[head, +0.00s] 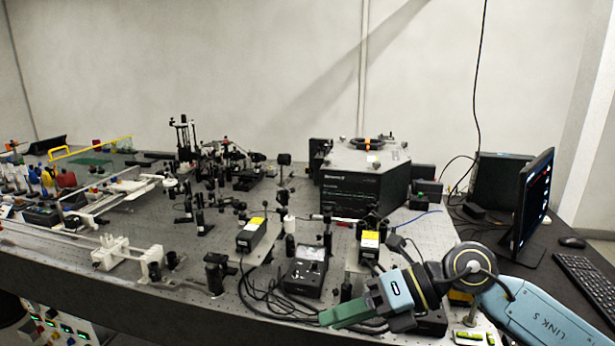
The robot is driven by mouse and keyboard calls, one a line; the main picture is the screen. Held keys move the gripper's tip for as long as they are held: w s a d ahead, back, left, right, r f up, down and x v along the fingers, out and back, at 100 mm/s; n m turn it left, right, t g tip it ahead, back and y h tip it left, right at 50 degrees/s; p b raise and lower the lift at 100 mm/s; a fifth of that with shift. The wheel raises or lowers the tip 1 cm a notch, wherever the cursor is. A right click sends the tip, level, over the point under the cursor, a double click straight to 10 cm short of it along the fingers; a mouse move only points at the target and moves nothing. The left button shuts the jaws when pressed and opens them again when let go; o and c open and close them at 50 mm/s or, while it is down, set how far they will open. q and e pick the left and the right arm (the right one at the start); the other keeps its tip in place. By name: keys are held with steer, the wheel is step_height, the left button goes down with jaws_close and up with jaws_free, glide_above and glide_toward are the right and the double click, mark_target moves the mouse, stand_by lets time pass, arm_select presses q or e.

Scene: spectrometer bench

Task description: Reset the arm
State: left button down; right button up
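My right arm comes in from the lower right corner, with a light blue link marked "LINK 5". Its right gripper (343,314) has green fingers that point left over the front edge of the bench, near black cables. The fingers overlap from this angle, so I cannot tell whether they are open or shut. I see nothing clearly held in them. My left arm and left gripper are not in view.
A black spectrometer box (350,190) stands at the back right. A small meter (305,272) sits left of the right gripper among cables. A monitor (532,205) and keyboard (588,283) are at the right. Optics posts crowd the bench; bare patches lie between them.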

steer(key=s+a+r+m+t+y, duration=0.1)
steer(key=a+r+m+t+y, duration=0.35)
steer(key=r+m+y, duration=0.2)
steer(key=w+d+r+m+t+h, duration=0.1)
steer(key=w+d+m+t+h, duration=0.1)
steer(key=d+m+t, duration=0.35)
steer(key=w+d+m+t+h, duration=0.1)
steer(key=d+m+t+h, duration=0.15)
steer(key=m+t, duration=0.6)
steer(key=s+d+f+m+g+h, duration=0.2)
steer(key=d+f+m+h, duration=0.8)
steer(key=f+m+h, duration=0.5)
steer(key=s+d+f+m+g, duration=0.2)
steer(key=s+f+m+g, duration=0.1)
steer(key=s+f+g, duration=0.65)
steer(key=s+d+f+m+g, duration=0.15)
steer(key=s+f+g, duration=0.35)
steer(key=s, duration=0.8)
step_height(320, 180, down, 27)
steer(key=s, duration=0.2)
steer(key=s+d+f+g, duration=0.1)
steer(key=s+d+f, duration=0.1)
steer(key=s+f, duration=1.2)
steer(key=shift+s+d, duration=0.3)
steer(key=shift+s, duration=0.75)
